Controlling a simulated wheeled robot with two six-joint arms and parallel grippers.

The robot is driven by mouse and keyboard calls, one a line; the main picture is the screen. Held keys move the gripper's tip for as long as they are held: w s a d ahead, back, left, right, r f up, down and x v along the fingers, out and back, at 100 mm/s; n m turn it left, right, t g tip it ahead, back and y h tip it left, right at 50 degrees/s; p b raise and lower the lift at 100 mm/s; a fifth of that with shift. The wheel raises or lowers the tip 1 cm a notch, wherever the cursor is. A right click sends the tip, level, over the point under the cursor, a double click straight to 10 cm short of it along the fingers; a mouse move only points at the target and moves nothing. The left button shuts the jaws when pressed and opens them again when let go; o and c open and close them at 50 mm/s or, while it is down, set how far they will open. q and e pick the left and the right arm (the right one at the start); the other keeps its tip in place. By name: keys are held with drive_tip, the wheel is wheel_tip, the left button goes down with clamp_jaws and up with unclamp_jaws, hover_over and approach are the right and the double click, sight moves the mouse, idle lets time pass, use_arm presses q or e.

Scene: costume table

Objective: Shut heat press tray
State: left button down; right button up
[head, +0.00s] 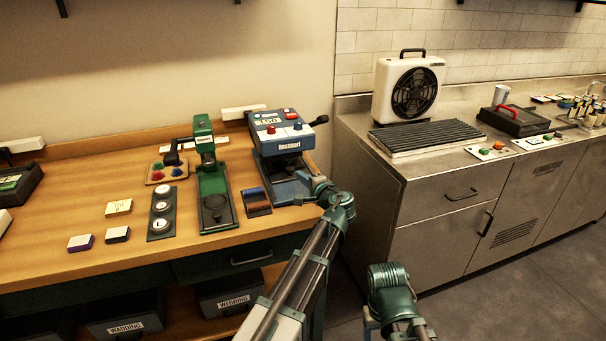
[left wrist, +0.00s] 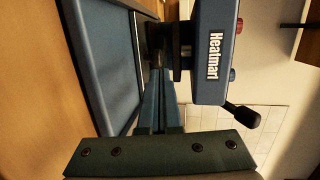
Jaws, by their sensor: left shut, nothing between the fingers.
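The heat press (head: 281,137) stands at the right end of the wooden table, with a white and blue head, a red knob and a blue knob. Its blue tray (head: 285,190) sticks out in front, below the head. In the left wrist view the flat tray (left wrist: 108,65) shows at upper left, beside the press head (left wrist: 213,50). My left gripper (head: 306,199) is shut and empty at the tray's front right side; its fingers (left wrist: 160,108) point toward the press. Whether they touch the tray is unclear. My right gripper is out of view; part of my right arm shows.
A green press (head: 213,185) stands left of the heat press, with a small swatch tray (head: 257,202) between them. The steel counter (head: 433,180) with a fan unit (head: 408,88) is to the right. A black lever (left wrist: 243,115) projects from the press head.

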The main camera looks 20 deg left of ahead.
use_arm(q)
drive_tip(key=p+v, duration=0.1)
drive_tip(key=v, duration=0.8)
drive_tip(key=shift+s+d, duration=0.2)
drive_tip(key=shift+s, duration=0.05)
